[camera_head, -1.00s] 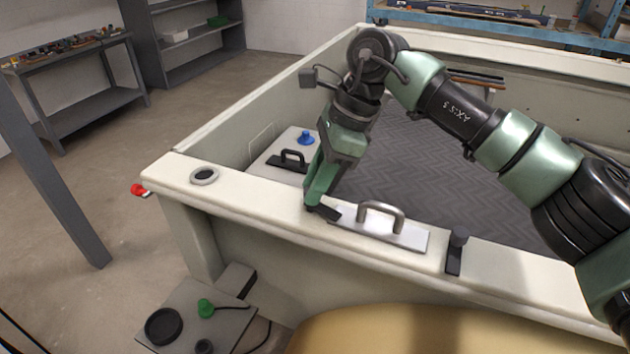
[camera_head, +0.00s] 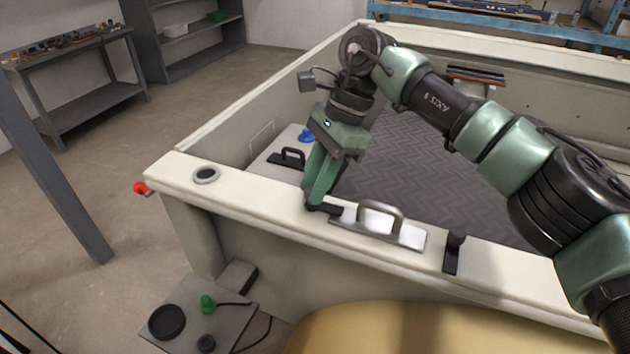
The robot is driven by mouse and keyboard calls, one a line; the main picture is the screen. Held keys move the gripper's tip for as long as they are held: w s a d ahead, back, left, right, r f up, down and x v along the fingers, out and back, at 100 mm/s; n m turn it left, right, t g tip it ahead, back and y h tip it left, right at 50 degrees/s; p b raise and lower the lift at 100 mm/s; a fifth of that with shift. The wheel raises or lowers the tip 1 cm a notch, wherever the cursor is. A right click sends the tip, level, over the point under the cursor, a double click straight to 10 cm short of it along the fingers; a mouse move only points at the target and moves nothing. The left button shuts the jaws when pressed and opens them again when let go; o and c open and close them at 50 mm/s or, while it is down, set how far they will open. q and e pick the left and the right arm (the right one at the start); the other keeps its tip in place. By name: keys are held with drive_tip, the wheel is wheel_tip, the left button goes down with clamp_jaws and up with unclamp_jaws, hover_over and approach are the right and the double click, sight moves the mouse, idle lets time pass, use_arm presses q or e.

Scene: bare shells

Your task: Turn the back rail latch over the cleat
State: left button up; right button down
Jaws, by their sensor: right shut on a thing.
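My right gripper (camera_head: 316,202) points down onto the near rail (camera_head: 270,205) of the pale shell, its fingers close together. It is shut on a small dark piece (camera_head: 330,209), which looks like the latch; the fingers partly hide it. The dark piece lies low on the rail, at the left end of a flat metal plate with a silver bow handle (camera_head: 381,206). I cannot tell for certain which fitting is the cleat. My left gripper is not in view.
A round ring fitting (camera_head: 206,175) sits at the rail's left corner, with a red knob (camera_head: 141,188) outside. Inside the shell are a black handle (camera_head: 288,157) and a blue knob (camera_head: 305,135). A grey board with a green knob (camera_head: 207,304) lies low in front.

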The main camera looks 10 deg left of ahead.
drive_tip(key=shift+r, duration=0.1)
drive_tip(key=c, duration=1.2)
unclamp_jaws()
drive_tip(key=shift+w+d+r, duration=0.1)
drive_tip(key=shift+w+r, duration=0.05)
drive_tip(key=shift+r, duration=0.05)
drive_tip(key=b+v, duration=0.1)
drive_tip(key=v, duration=0.6)
drive_tip(key=shift+r, duration=0.1)
